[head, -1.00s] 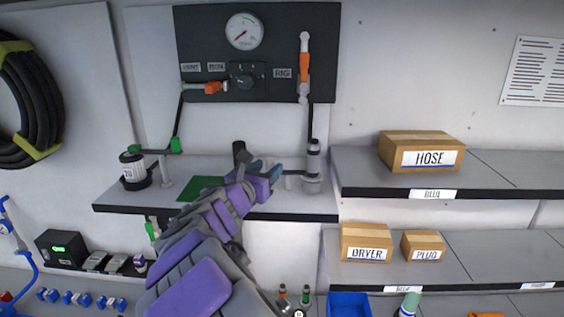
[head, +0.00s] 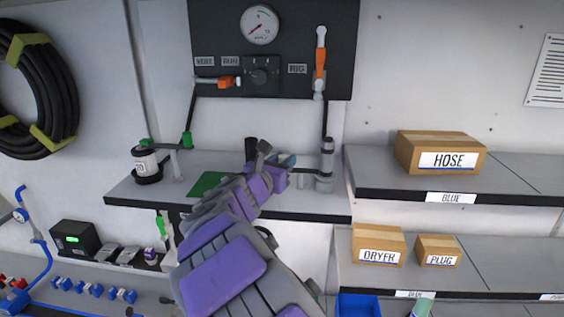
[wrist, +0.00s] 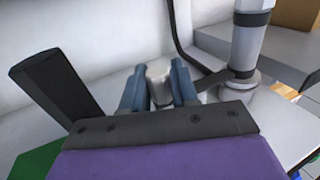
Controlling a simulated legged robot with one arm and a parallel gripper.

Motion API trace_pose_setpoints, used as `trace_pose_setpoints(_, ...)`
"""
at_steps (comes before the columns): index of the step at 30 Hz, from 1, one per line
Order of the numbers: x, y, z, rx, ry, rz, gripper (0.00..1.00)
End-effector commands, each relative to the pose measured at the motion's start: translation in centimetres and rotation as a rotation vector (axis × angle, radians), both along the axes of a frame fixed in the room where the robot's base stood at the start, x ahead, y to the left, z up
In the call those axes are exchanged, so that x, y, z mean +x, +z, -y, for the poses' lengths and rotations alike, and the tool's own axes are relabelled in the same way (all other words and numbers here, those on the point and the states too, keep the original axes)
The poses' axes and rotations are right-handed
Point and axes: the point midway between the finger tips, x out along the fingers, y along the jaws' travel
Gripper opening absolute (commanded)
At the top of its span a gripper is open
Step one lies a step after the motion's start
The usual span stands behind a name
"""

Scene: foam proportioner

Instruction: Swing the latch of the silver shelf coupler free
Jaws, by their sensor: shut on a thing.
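The silver coupler (head: 326,165) stands upright near the right end of the middle shelf (head: 335,213). It also shows in the wrist view as a silver post (wrist: 250,40) with a dark band and a wider foot. My gripper (head: 286,161) is just left of it, above the shelf. In the wrist view my gripper (wrist: 160,88) has its two blue fingers shut on a pale, rounded knob (wrist: 159,72). A dark bar (wrist: 213,80) runs from beside the right finger to the post's foot. Whether the knob is the latch's end I cannot tell; the fingers hide the join.
A black upright piece (wrist: 55,85) stands left of my fingers. A green mat (head: 207,184) and a white canister (head: 146,162) are on the shelf to the left. The gauge panel (head: 275,55) is above. A HOSE box (head: 440,153) sits on the right shelf.

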Motion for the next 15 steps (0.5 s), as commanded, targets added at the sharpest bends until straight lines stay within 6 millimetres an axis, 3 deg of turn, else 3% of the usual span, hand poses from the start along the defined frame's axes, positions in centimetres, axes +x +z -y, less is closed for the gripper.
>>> trace_pose_setpoints(4, -0.01, 0.04, -0.11, 0.000, 0.000, 0.001, 0.00)
trace_pose_setpoints(15, -0.03, 0.03, -0.27, -0.002, 0.004, 0.001, 0.00)
